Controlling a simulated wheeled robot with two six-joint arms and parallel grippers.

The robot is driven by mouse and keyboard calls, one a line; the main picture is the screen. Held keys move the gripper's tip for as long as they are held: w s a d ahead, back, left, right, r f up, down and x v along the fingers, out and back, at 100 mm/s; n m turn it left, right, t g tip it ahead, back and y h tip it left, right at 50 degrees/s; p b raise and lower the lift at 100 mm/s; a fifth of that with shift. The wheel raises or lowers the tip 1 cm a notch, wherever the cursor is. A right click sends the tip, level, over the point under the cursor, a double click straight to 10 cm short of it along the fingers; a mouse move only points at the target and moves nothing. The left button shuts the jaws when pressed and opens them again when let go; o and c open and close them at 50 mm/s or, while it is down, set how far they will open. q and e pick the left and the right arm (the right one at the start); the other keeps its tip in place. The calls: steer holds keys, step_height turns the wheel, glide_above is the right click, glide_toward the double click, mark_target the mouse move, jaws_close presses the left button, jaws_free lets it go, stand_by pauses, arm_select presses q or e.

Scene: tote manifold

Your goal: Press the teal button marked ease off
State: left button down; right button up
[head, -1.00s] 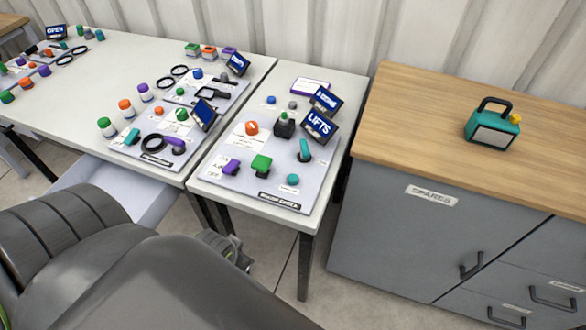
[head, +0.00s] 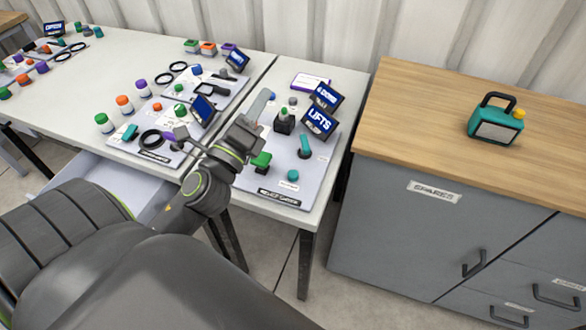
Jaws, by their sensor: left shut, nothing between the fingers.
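A round teal button (head: 293,174) sits near the front right of the nearer right-hand control panel (head: 265,193). A small label lies beside it, too small to read, so I cannot tell if it says ease off. My left gripper (head: 261,104) reaches over the left side of this panel, fingers shut and empty, pointing toward the back. It is up and left of the teal button and apart from it in the picture. My right gripper is not in view.
A teal lever (head: 305,146), a green control (head: 261,160) and a LIFTS display (head: 319,123) share the panel. A second panel (head: 160,155) with a black ring lies left. A wooden-topped cabinet (head: 430,130) bearing a teal case (head: 495,122) stands right.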

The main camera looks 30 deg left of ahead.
arm_select(q)
steer(key=d+r+m+g+h, duration=0.1)
steer(key=d+m+g+h, duration=0.4)
steer(key=m+h, duration=0.75)
steer(key=d+r+m+g+h, duration=0.1)
steer(key=d+m+g+h, duration=0.4)
steer(key=m, duration=1.5)
steer(key=w+a+f+m+g+y, duration=0.1)
steer(key=a+f+m+g+y, duration=0.1)
steer(key=f+m+y, duration=0.3)
steer(key=w+a+f+m+g+y, duration=0.1)
steer(key=a+f+m+g+y, duration=0.1)
steer(key=f+m+y, duration=0.3)
steer(key=a+m, duration=0.1)
steer(key=m, duration=0.2)
steer(key=shift+w+a+f+m, duration=0.3)
steer(key=shift+w+a+m, duration=0.05)
steer(key=shift+f, duration=0.1)
